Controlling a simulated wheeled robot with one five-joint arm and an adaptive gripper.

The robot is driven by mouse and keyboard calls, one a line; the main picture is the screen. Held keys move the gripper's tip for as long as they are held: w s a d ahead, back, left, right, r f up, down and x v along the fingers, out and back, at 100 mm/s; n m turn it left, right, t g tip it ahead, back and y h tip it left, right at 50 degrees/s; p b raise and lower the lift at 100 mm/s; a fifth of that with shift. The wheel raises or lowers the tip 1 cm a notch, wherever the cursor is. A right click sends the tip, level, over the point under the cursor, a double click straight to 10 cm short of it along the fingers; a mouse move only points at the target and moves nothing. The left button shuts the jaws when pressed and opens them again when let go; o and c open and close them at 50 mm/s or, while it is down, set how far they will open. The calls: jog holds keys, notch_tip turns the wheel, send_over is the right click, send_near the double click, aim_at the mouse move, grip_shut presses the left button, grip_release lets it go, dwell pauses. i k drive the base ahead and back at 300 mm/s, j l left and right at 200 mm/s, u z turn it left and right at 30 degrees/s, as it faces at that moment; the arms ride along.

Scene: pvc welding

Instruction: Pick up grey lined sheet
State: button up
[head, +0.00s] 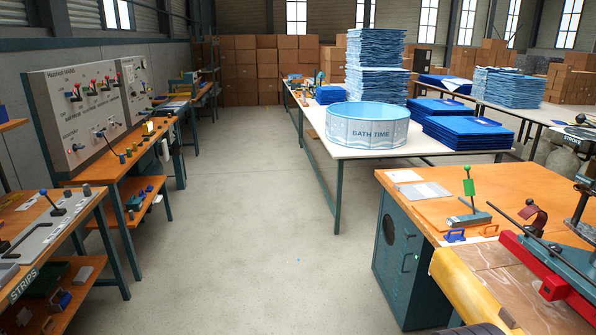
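A grey lined sheet (428,190) lies flat on the wooden top of the workbench (404,205) at the right, near its far left corner. Its surface is light grey; the fine lines are too small to make out clearly. A smaller white sheet (404,176) lies just behind it. Nothing appears to lie on the grey sheet. My gripper is not in view.
A white table (350,150) holds a round pool (367,125) and blue stacks. The central floor (240,220) is clear.

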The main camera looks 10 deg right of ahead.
aim_at(428, 190)
jog(key=i, duration=0.85)
jog(key=i+u, duration=0.1)
jog(key=i, duration=0.8)
jog(key=i+l+u, duration=0.45)
jog(key=i, duration=0.35)
jog(key=i+l+u, duration=0.45)
jog(key=i+l, duration=0.35)
jog(key=l, duration=0.35)
jog(key=i+l, duration=0.1)
jog(key=l, duration=0.3)
jog(key=i+l, duration=0.1)
jog(key=l, duration=0.35)
jog(key=j+u, duration=0.05)
